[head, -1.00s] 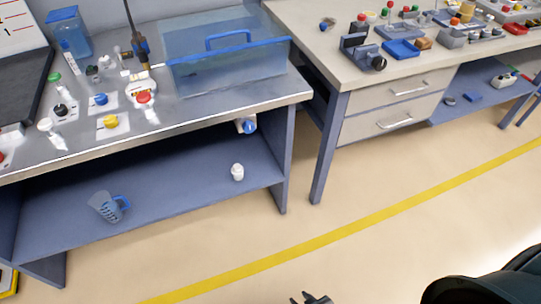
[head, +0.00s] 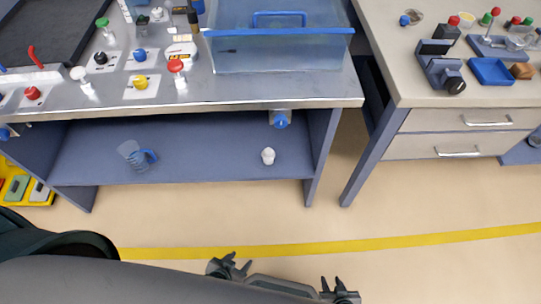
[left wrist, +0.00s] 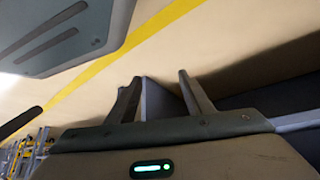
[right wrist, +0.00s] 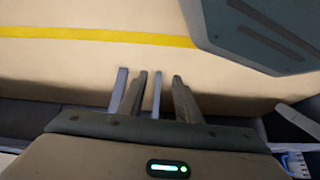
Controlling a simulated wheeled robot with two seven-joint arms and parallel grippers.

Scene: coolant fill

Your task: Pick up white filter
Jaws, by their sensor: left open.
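The white filter (head: 268,156) is a small white piece standing on the right part of the bench's lower shelf (head: 215,150). My left gripper (head: 230,264) is in front of the bench, over the floor, open and empty. It also shows in the left wrist view (left wrist: 160,88), its two fingers apart. My right gripper (head: 333,284) is further right, also over the floor; its fingers stand apart and empty in the right wrist view (right wrist: 157,88). Both grippers are well clear of the filter. The filter cannot be made out in either wrist view.
A blue-handled jug (head: 135,155) stands on the same shelf, left of the filter. A blue-tipped fitting (head: 281,120) hangs under the bench top (head: 240,104) above it. Bench legs flank the shelf. The floor in front, with a yellow line (head: 330,246), is clear.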

